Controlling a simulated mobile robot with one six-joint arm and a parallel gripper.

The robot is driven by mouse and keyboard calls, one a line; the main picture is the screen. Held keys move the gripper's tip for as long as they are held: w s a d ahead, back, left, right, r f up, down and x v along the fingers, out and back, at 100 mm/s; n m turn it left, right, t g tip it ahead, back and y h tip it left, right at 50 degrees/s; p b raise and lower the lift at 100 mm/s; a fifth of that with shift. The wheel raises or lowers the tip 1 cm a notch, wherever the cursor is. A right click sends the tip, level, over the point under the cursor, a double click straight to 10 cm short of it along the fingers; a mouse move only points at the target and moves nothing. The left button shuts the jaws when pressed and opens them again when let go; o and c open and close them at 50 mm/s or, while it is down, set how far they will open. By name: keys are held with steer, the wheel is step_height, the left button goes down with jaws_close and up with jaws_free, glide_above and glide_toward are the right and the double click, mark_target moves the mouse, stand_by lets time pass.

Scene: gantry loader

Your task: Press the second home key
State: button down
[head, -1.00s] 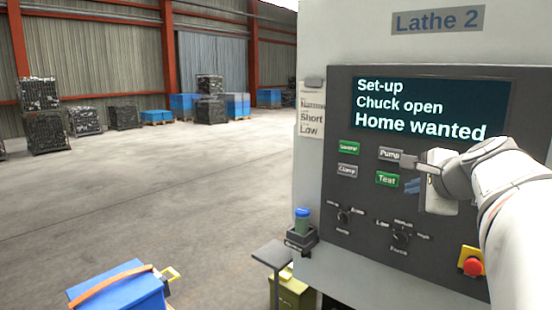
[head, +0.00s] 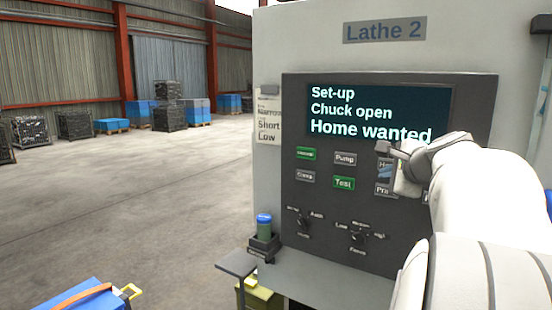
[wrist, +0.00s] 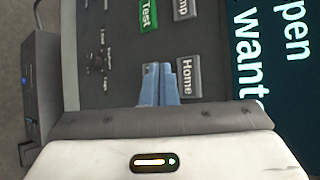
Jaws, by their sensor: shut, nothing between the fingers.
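The control panel (head: 300,225) of the machine marked Lathe 2 fills the right of the head view. A grey Home key (wrist: 188,77) shows in the wrist view; in the head view its label is partly hidden by my gripper. I see no second key marked Home. Below it is a grey key (head: 383,191) whose label starts with "Pri". My gripper (wrist: 160,72) is shut and empty, with its blue fingers beside the Home key, over the neighbouring lower key. I cannot tell whether they touch the panel. The screen (head: 370,105) reads "Set-up, Chuck open, Home wanted".
The Pump key (head: 345,158) and green Test key (head: 344,183) lie to the left, with two rotary knobs below. A green bottle with a blue cap (head: 264,225) stands in a holder by the panel. The floor at left is open, with a blue box (head: 88,298) in front.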

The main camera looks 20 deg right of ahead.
steer(key=shift+w+d+p, duration=0.3)
steer(key=shift+w+d, duration=1.1)
steer(key=shift+d, duration=0.3)
steer(key=shift+w+d, duration=0.1)
stand_by(0.8)
steer(key=shift+w+d, duration=0.15)
steer(key=shift+d, duration=0.05)
steer(key=shift+w+d, duration=0.2)
steer(key=shift+d, duration=0.05)
stand_by(0.7)
steer(key=shift+s+a, duration=0.1)
stand_by(0.3)
steer(key=shift+s+a, duration=0.4)
steer(key=shift+a, duration=0.1)
